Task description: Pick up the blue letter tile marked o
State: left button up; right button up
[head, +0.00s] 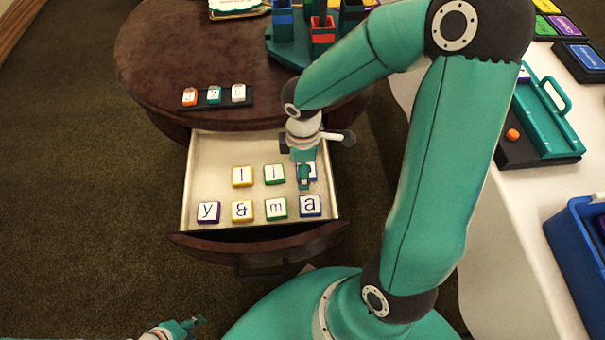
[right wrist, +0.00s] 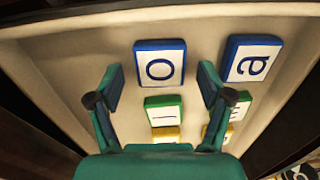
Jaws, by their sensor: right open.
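The blue letter tile marked o (right wrist: 159,66) lies face up in the open drawer (head: 212,150). In the head view the tile (head: 313,171) is partly hidden behind my right gripper (head: 304,184), and its letter cannot be read there. In the right wrist view my right gripper (right wrist: 161,72) is open, with the o tile showing between its fingertips. Nothing is held. My left gripper (head: 187,326) is low at the bottom left, away from the drawer; its jaw opening is unclear.
A blue a tile (right wrist: 253,61) lies beside the o tile. Other tiles, including the green m (head: 276,208), yellow ampersand (head: 242,211) and purple y (head: 208,212), share the drawer. Drawer walls surround them. A small rack (head: 214,97) stands on the round table (head: 160,55).

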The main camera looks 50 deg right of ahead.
jog(key=c, duration=1)
jog(key=shift+c, duration=0.2)
jog(key=shift+r, duration=0.2)
